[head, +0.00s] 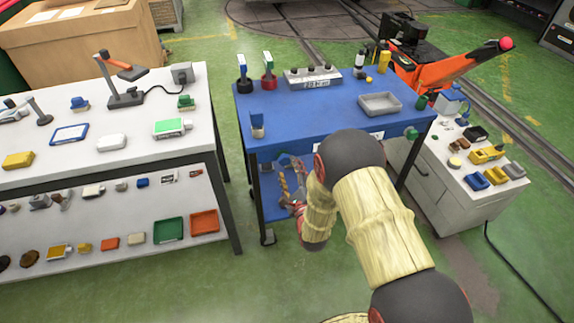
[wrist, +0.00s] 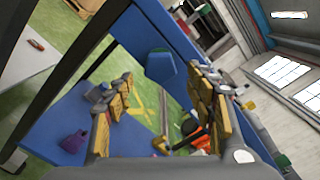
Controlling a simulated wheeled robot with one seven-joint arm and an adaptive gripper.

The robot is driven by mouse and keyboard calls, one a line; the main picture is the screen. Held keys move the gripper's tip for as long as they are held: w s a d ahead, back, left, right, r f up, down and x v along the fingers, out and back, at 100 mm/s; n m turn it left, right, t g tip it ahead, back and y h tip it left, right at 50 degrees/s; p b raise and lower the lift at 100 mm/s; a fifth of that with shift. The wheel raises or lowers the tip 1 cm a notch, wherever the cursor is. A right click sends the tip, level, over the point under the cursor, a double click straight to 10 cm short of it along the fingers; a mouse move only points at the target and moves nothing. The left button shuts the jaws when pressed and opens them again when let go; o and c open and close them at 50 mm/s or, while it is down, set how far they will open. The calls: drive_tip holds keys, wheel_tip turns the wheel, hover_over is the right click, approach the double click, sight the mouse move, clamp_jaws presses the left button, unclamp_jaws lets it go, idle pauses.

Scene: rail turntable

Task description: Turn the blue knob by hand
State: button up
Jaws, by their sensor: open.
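In the wrist view, a blue many-sided piece (wrist: 160,65) shows beyond and between my fingertips, by the blue table's edge; it looks like the blue knob, but I cannot be sure. My gripper (wrist: 160,92) is open, its yellow-and-grey fingers wide apart with nothing between them. In the head view, my gripper (head: 293,190) is low in front of the blue table (head: 345,105), partly hidden by my arm. I cannot make out the blue knob there; my arm covers part of the table's front.
The blue table bears a box with several dark knobs (head: 313,75), a grey tray (head: 380,104) and bottles. A green knob (head: 411,132) is at its front right. A white bench (head: 85,160) stands left, a white cabinet (head: 455,200) right. Green floor lies open in front.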

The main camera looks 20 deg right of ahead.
drive_tip(key=s, duration=0.8)
drive_tip(key=shift+s, duration=0.15)
